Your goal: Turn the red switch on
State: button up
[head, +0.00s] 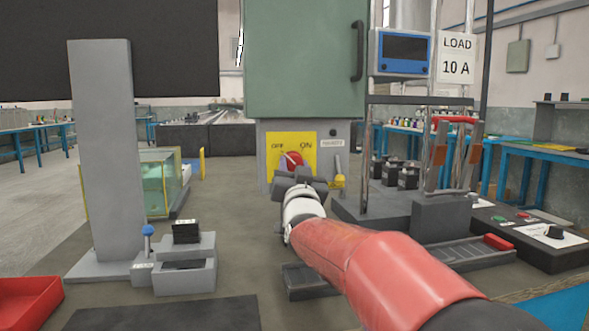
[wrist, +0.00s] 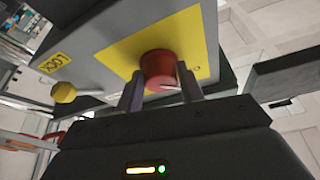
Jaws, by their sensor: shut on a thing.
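The red switch (head: 294,158) is a round red knob on a yellow plate (head: 273,139) marked OFF at left and ON at right, on the front of a grey-green cabinet. My gripper (head: 291,172) is at the knob and hides its lower part in the head view. In the wrist view, the two fingers of my gripper (wrist: 160,88) stand on either side of the red switch (wrist: 158,67), shut on it. Which mark the knob points to I cannot tell clearly.
A grey rack (head: 388,205) stands at right and a grey column (head: 103,150) at left.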

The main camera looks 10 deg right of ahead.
jog(key=shift+m, duration=0.5)
jog(key=m+h, duration=0.1)
jog(key=m, duration=0.1)
jog(key=m+g+h+b, duration=0.1)
jog(key=m, duration=0.1)
jog(key=shift+a+h, duration=0.2)
jog(key=shift+h, duration=0.1)
jog(key=m, duration=0.2)
jog(key=m+g+h+p, duration=0.1)
jog(key=m, duration=0.1)
jog(key=m+p, duration=0.1)
jog(key=m, duration=0.1)
jog(key=shift+a+r+g+h, duration=0.1)
jog(key=shift+r+g+h, duration=0.25)
jog(key=shift+g+h, duration=0.05)
jog(key=m+g+p, duration=0.1)
jog(key=m+p, duration=0.1)
jog(key=m, duration=0.1)
jog(key=m+g+p, duration=0.1)
jog(key=m+p, duration=0.1)
jog(key=m, duration=0.1)
jog(key=shift+r+h, duration=0.2)
jog(key=shift+h, duration=0.1)
jog(key=shift+m+g+p, duration=0.8)
jog(key=shift+m+p, duration=0.1)
jog(key=shift+m, duration=0.9)
jog(key=shift+f, duration=0.1)
jog(key=o, duration=1)
